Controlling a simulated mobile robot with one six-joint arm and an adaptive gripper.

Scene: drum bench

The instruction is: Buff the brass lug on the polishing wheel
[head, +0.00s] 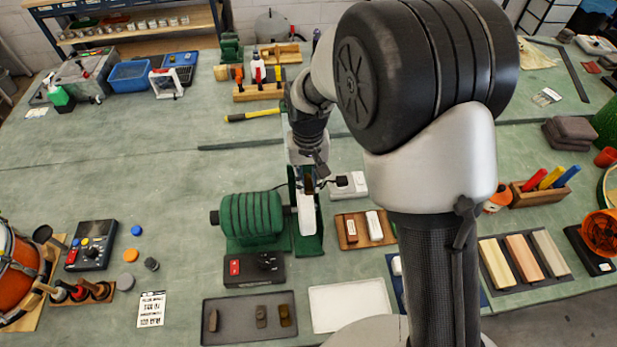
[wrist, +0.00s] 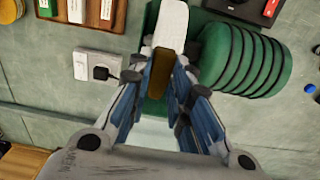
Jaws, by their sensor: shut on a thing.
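My gripper (wrist: 160,82) is shut on a brass lug (wrist: 161,72), a dull brown-gold piece between the blue-grey fingers. The polishing wheel (wrist: 171,24) is white and stands edge-on just beyond the lug in the wrist view. The lug's far end overlaps the near end of the wheel in that view; I cannot tell whether they touch. In the head view the wheel (head: 306,215) sits at the right of a green ribbed motor (head: 252,214). My gripper (head: 308,172) is at its far end, and the lug is mostly hidden there.
A dark tray (head: 230,337) with three small metal pieces and an empty white tray (head: 350,305) lie in front. A black control box (head: 254,268) with a red switch is before the motor.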

